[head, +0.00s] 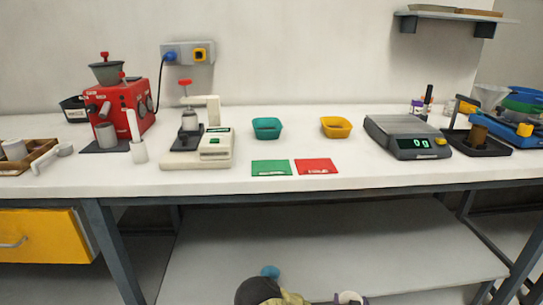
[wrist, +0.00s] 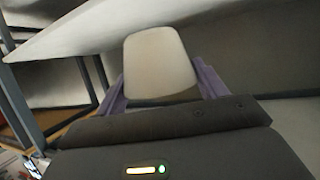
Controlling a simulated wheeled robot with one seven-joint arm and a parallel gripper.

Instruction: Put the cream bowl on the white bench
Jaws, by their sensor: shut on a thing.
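The cream bowl (wrist: 158,62) fills the middle of the wrist view, tilted, between the purple fingers of my gripper (wrist: 161,84). The gripper is shut on it. In the head view, only a small pale and purple bit of my gripper (head: 348,297) shows at the bottom edge, in front of and below the bench top; the bowl is hardly visible there. The white bench (head: 370,172) spans the head view, with a pale top on a dark frame. A pale slab edge also shows at the upper left of the wrist view.
On the bench stand a red grinder (head: 122,108), a cream press (head: 200,150), a teal bowl (head: 267,128), a yellow bowl (head: 336,127) and a scale (head: 407,138). Green (head: 271,167) and red (head: 316,166) cards lie near the front edge. Bare top shows right of the red card.

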